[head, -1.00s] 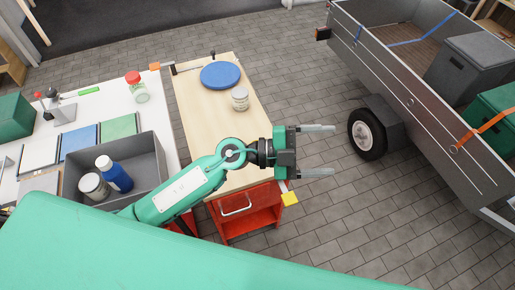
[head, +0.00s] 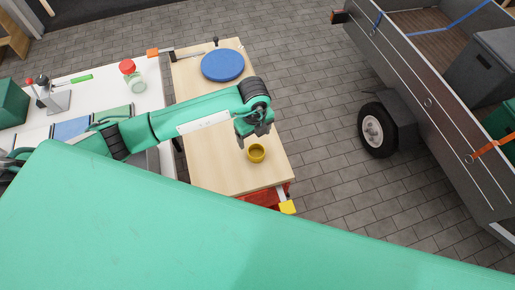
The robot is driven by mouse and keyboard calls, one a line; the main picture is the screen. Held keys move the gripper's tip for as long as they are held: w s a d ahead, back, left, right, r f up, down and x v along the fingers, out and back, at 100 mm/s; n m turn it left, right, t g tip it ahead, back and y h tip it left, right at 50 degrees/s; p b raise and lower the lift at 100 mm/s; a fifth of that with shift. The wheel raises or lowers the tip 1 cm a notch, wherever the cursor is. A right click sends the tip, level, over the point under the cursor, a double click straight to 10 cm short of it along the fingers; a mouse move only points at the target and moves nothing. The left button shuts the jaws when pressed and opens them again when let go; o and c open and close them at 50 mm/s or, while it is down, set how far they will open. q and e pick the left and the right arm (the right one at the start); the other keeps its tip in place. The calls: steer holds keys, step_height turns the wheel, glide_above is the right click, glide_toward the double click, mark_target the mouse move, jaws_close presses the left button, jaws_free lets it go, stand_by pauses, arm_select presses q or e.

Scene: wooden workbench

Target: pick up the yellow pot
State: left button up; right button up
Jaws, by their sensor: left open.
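The yellow pot (head: 257,154) is small, round and open-topped. It stands upright on the light wooden workbench top (head: 215,172), near the right edge. My left gripper (head: 241,143) is open and points down just up and left of the pot in the head view. Its jaws look empty, and I cannot tell how high they are above the bench. My right gripper does not show.
A blue round disc (head: 222,65) lies at the far end of the workbench. A white table (head: 150,98) on the left holds a red-lidded jar (head: 133,75) and tools. A grey trailer (head: 430,95) stands on the right beyond open paved floor.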

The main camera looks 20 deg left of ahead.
arm_select(q)
steer(key=p, duration=0.1)
glide_above(256, 155)
step_height(256, 155, down, 5)
steer(key=shift+s+a+r, duration=0.1)
steer(key=shift+a+r, duration=0.05)
step_height(256, 155, down, 2)
steer(key=shift+f+p, duration=0.1)
steer(key=shift+p, duration=0.45)
steer(key=f+p, duration=0.1)
steer(key=f, duration=0.2)
steer(key=shift+w+f, duration=0.1)
steer(key=shift+w, duration=0.1)
steer(key=shift+d+f, duration=0.2)
steer(key=shift+f, duration=0.3)
steer(key=c, duration=1)
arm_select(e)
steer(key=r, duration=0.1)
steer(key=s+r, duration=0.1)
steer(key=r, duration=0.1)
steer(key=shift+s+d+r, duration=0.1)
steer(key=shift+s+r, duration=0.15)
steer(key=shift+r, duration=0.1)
